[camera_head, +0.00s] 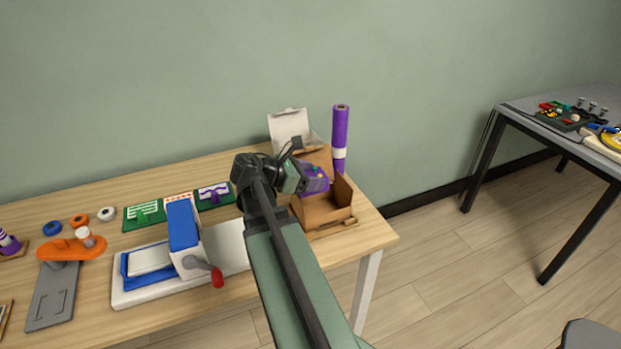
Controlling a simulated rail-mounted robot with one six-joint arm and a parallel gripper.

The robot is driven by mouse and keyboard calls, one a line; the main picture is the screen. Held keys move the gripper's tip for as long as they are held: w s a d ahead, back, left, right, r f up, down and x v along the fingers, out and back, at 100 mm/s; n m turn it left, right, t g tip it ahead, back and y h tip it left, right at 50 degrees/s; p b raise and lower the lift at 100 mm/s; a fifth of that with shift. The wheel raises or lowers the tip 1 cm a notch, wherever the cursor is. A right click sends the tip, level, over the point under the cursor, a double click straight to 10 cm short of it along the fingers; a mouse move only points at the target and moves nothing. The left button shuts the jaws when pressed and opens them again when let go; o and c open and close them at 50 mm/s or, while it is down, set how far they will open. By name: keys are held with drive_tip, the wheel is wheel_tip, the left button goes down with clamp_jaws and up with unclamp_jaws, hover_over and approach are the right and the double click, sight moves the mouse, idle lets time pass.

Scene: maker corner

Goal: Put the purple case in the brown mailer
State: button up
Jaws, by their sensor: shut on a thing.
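The purple case (317,183) is at the end of my arm, and my gripper (303,178) is shut on it. Small coloured spots show on top of the case. The brown mailer (325,208) is an open cardboard box near the table's right end, with its flaps up. The case is at the mailer's back left part, over or within its opening; I cannot tell whether it touches the bottom. My arm hides the mailer's left side and part of the case.
A tall purple roll (340,135) stands behind the mailer, beside an open white box (290,128). A blue and white press with a red-handled crank (184,240) stands left of my arm. A second table (520,112) is at the right, with floor between.

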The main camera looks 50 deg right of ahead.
drive_tip(key=shift+f+b, duration=0.4)
drive_tip(key=shift+f, duration=0.1)
drive_tip(key=o, duration=1)
drive_tip(key=shift+c, duration=0.2)
drive_tip(key=shift+r, duration=0.1)
drive_tip(key=shift+r+p, duration=0.2)
drive_tip(key=shift+p, duration=0.1)
drive_tip(key=shift+r+p, duration=0.55)
drive_tip(key=shift+r, duration=0.05)
drive_tip(key=p+v, duration=0.4)
drive_tip(key=v, duration=0.7)
drive_tip(key=shift+w+a, duration=0.3)
drive_tip(key=shift+a, duration=0.1)
